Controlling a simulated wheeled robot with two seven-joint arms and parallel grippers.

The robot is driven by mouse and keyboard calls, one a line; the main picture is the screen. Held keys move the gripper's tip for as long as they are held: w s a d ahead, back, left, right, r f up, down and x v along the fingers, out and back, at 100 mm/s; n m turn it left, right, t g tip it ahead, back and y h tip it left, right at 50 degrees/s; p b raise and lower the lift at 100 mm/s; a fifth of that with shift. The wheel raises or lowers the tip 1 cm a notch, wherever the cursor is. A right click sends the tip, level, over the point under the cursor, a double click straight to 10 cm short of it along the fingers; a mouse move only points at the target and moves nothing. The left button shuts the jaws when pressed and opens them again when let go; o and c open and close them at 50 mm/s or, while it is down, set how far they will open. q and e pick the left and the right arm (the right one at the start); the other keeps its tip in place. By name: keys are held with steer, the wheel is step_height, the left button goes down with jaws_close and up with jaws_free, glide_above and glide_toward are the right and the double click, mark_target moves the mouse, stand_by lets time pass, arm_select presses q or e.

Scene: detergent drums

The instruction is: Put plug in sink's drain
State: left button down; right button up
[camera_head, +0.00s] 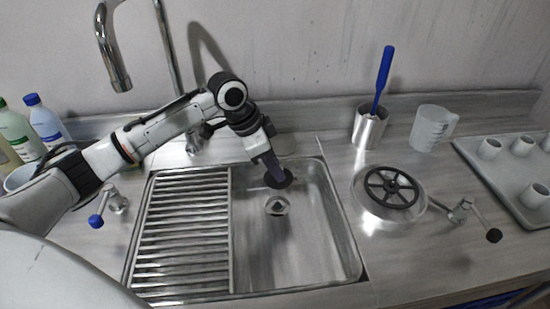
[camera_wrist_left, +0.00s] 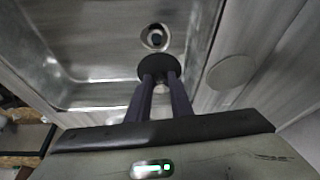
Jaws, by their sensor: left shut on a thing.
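The plug is a dark round disc (camera_head: 279,179), held in my left gripper (camera_head: 275,172) over the sink basin. It also shows in the left wrist view as a dark disc (camera_wrist_left: 157,67) at the fingertips (camera_wrist_left: 160,78). The left gripper is shut on it. The drain (camera_head: 277,205) is a round metal ring in the floor of the sink (camera_head: 325,250), just in front of the plug in the head view. In the wrist view the drain (camera_wrist_left: 156,38) lies beyond the plug, apart from it in the picture. My right gripper is not in view.
A ribbed drainboard (camera_head: 182,235) fills the sink's left side. A blue-handled brush stands in a metal cup (camera_head: 369,128), beside a white jug (camera_head: 432,128). A dark spoked wheel (camera_head: 391,187) and a tray of cups (camera_head: 505,205) lie right. Bottles (camera_head: 44,122) stand left.

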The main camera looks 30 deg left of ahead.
arm_select(q)
steer(key=shift+f, duration=0.9)
step_height(320, 180, down, 6)
steer(key=b, duration=0.3)
steer(key=shift+f, duration=0.1)
steer(key=shift+f+b, duration=0.65)
steer(key=shift+b, duration=0.35)
steer(key=shift+f, duration=1)
steer(key=c, duration=1.5)
jaws_free()
steer(key=shift+v, duration=5.2)
